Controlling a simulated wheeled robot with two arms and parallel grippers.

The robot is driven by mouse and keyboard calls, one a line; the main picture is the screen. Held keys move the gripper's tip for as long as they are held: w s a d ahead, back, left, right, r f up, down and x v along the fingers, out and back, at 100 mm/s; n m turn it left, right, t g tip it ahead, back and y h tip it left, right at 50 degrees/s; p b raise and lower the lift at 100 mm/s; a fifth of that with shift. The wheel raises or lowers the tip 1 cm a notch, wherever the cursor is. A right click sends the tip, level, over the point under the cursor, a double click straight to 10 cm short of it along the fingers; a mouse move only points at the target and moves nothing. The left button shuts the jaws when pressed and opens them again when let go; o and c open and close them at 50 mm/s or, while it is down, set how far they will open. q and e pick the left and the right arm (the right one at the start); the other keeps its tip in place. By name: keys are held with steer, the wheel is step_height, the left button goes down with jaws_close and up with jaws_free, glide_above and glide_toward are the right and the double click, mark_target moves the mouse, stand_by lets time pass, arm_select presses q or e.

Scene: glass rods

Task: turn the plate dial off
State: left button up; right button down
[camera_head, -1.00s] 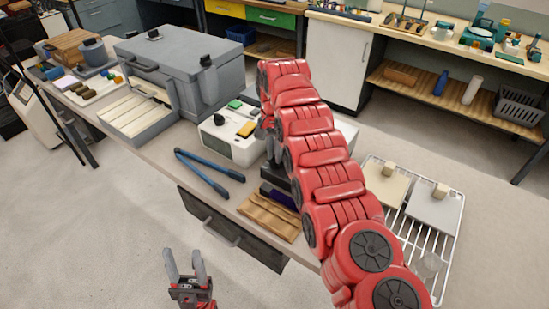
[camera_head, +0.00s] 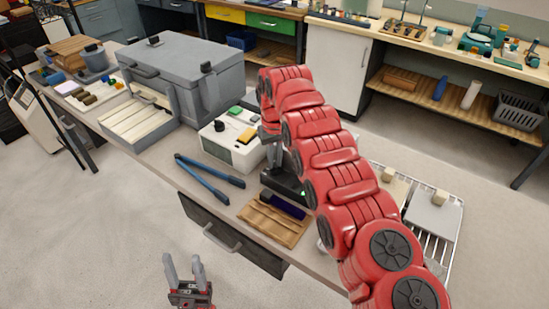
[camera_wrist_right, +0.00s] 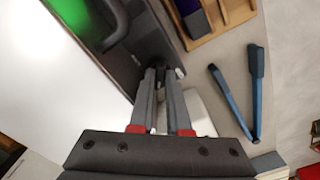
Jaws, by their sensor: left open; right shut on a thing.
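The plate is a dark low unit (camera_head: 284,184) on the bench, partly hidden behind my right arm. In the right wrist view its dark front panel (camera_wrist_right: 130,62) shows a green glow at the top left beside a bright white surface. My right gripper (camera_head: 277,162) points down at the unit. In the wrist view its fingers (camera_wrist_right: 170,78) are closed around a small dark dial (camera_wrist_right: 179,72) at the panel's edge. The dial's marking is hidden. My left gripper (camera_head: 184,264) is open and empty, low in front of the bench, away from the plate.
A wooden tray (camera_head: 268,227) with a dark purple item lies in front of the plate. Blue-handled tongs (camera_head: 208,180) lie to the left. A white box with buttons (camera_head: 234,150) stands behind. A wire rack (camera_head: 437,247) is on the right.

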steer(key=shift+n, duration=0.5)
steer(key=c, duration=1.2)
jaws_free()
steer(key=shift+o, duration=0.2)
